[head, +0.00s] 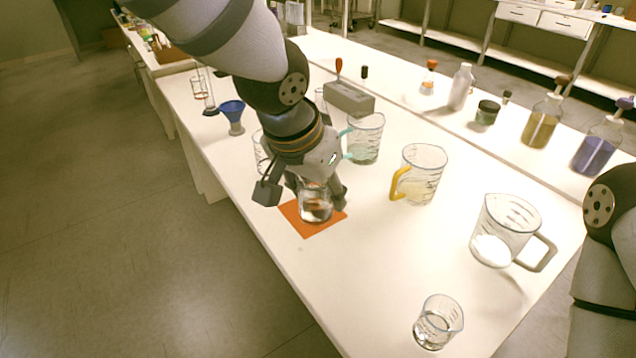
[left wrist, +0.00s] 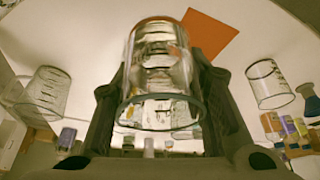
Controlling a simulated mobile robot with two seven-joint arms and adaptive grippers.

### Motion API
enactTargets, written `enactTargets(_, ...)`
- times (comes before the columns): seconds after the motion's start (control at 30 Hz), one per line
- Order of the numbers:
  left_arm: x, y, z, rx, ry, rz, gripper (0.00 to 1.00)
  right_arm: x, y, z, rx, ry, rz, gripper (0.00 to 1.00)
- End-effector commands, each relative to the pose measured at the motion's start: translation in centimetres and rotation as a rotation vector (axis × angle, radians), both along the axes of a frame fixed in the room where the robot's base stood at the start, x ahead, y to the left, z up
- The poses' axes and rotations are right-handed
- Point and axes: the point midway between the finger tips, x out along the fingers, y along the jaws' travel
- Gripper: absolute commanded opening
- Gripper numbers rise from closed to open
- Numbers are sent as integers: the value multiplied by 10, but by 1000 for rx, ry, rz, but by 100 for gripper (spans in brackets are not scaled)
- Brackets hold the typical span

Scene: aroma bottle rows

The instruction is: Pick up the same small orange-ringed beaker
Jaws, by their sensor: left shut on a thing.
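My left gripper (head: 318,200) is shut on a small clear beaker (head: 315,208) at the orange mat (head: 300,226) near the table's left edge. In the left wrist view the beaker (left wrist: 160,75) stands between both fingers, with an orange tint along its far end. The mat (left wrist: 210,34) shows there behind it, off to the right. I cannot tell whether the beaker touches the mat or hangs just above it. My right gripper is out of view; only part of my right arm shows at the right edge.
Another small clear beaker (head: 437,322) stands at the table's near end. A white-filled jug (head: 503,232), a yellow-handled jug (head: 420,175) and a teal-handled jug (head: 366,138) stand to the right. A grey box (head: 349,100) and blue funnel (head: 233,114) are farther back. Bottles line the raised ledge.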

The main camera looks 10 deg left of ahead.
Motion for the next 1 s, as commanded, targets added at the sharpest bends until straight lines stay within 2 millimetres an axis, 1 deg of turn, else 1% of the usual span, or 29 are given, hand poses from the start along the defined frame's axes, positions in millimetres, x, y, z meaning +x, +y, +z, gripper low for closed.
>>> enactTargets(0.03, -3, -1, 4, 0, -5, 0, 5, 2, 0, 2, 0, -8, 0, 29)
enactTargets(0.3, -13, -3, 6, 0, -1, 0, 5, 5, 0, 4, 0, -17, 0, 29)
enactTargets(1.0, -14, -3, 6, 0, 0, 1, 5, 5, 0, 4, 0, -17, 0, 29)
